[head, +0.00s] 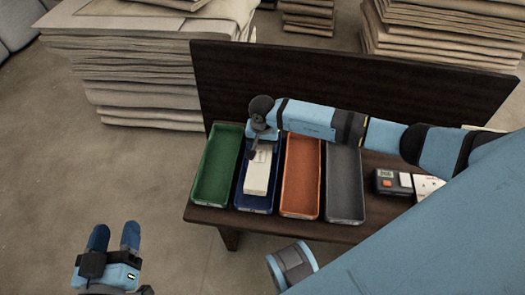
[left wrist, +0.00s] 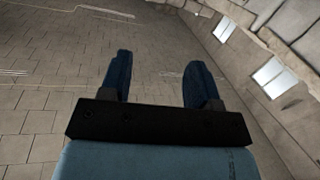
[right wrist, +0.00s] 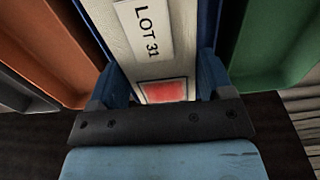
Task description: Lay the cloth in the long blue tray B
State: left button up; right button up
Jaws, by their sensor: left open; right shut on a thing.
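The cloth (head: 257,176) is a pale, narrow folded strip lying lengthwise in the long blue tray B (head: 254,210), second from the left. In the right wrist view the cloth (right wrist: 124,62) bears a "LOT 31" label and a red patch, and the blue tray wall (right wrist: 207,30) shows beside it. My right gripper (head: 262,144) is at the tray's far end, shut on the cloth; the arm hides that end. My left gripper (head: 114,236) is open and empty over the floor, left of the table; its fingers stand apart in the left wrist view (left wrist: 160,78).
A green tray (head: 215,168) lies left of the blue one; an orange tray (head: 301,180) and a grey tray (head: 345,185) lie right. A small device (head: 388,183) and white card (head: 428,186) sit further right. A dark panel (head: 350,85) stands behind the table.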

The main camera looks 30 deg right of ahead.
aim_at(263, 151)
notch_tip(263, 151, down, 3)
jog(key=shift+f+b, duration=0.1)
jog(key=shift+b, duration=0.25)
jog(key=shift+f, duration=0.15)
pick_arm(q)
jog(key=shift+d+r+t+h, duration=0.15)
jog(key=shift+d+r+t, duration=0.05)
jog(key=shift+r, duration=0.3)
jog(key=shift+d+r+t+h, duration=0.15)
jog(key=shift+r+t, duration=0.05)
jog(key=shift+r, duration=0.25)
pick_arm(e)
jog(key=o, duration=0.7)
